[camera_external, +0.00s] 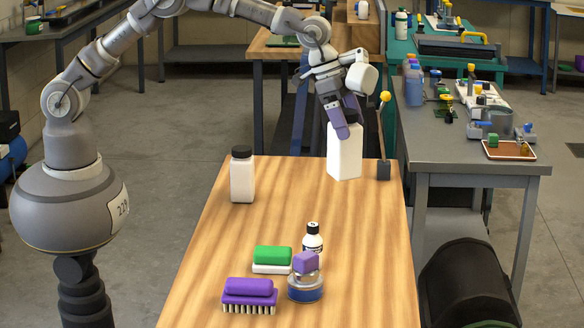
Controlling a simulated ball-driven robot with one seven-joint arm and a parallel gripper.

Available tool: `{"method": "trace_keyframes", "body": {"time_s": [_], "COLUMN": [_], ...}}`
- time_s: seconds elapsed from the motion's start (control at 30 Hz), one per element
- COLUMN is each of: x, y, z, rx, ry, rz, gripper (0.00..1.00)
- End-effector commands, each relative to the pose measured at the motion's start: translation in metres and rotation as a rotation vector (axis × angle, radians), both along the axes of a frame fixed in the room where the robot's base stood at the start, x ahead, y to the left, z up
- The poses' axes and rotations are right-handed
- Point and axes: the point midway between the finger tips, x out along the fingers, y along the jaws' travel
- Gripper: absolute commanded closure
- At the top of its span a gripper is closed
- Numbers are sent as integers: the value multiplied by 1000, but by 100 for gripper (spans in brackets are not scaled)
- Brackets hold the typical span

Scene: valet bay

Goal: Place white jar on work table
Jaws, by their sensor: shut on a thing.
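The white jar (344,158) is a plain white, box-shaped container at the far right end of the wooden work table (300,215). My gripper (346,122) comes down from above with its purple fingers shut on the jar's upper part. The jar is close to upright. Its base is at or just above the table top; I cannot tell whether it touches. Its top is partly hidden by the fingers.
A white bottle with a black lid (242,176) stands at the table's left. A yellow-knobbed stick in a dark block (384,168) stands close right of the jar. The table's middle is clear.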

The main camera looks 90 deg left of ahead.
Motion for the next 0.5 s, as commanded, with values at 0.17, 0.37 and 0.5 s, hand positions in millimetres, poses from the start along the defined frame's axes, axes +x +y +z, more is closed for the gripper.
{"method": "trace_keyframes", "body": {"time_s": [0.17, 0.37, 0.5], "x": [5, 6, 6], "y": [-37, -49, -49], "z": [0, -24, -52], "rx": [0, 0, 0], "ry": [-3, 1, 1], "rz": [-60, -81, -81], "gripper": [87, 87, 87]}}
